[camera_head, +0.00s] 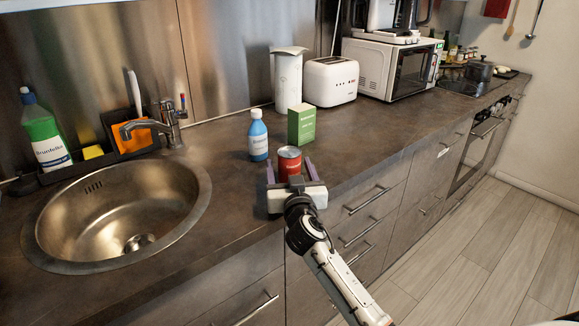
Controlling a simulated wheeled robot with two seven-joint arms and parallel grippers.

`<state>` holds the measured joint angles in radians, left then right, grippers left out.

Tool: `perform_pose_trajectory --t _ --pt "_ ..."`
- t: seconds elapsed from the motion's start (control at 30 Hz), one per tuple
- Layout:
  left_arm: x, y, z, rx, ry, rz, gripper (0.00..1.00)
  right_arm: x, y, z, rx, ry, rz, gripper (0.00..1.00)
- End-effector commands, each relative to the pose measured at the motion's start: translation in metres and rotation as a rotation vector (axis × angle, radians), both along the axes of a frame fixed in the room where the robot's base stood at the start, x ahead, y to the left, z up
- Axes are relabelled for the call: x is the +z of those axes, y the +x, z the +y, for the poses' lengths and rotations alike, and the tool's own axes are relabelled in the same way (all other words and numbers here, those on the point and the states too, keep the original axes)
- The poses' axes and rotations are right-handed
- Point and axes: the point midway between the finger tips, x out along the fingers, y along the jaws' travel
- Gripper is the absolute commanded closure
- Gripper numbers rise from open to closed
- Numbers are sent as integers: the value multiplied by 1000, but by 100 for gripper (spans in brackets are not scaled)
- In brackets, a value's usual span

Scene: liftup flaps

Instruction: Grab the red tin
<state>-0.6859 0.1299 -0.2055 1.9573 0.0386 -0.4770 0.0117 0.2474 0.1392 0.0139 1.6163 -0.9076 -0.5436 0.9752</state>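The red tin (289,164) stands upright on the dark countertop near its front edge. My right gripper (290,172) reaches in from the lower right, with one purple-grey finger on each side of the tin. The fingers look spread around the tin, with what seems a small gap on each side. Whether they touch it is hard to tell. The lower part of the tin is hidden by the gripper body. My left gripper is not in the head view.
A blue bottle (258,136) and a green box (301,125) stand close behind the tin. A sink (120,215) lies to the left. A toaster (331,81) and a microwave (392,66) stand farther back. The counter right of the tin is clear.

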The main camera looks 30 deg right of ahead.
Motion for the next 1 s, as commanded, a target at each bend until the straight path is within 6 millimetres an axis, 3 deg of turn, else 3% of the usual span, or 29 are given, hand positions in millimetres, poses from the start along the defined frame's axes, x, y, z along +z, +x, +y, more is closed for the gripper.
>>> perform_pose_trajectory --t 0.03,0.27,0.57,1.0 --pt "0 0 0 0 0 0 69 0 0 0 0 0 0 40" --pt "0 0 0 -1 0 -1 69 0 0 0 0 0 0 77" --pt "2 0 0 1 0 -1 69 7 0 0 0 0 -2 78" --pt "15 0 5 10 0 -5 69 87 0 0 0 0 -4 78"
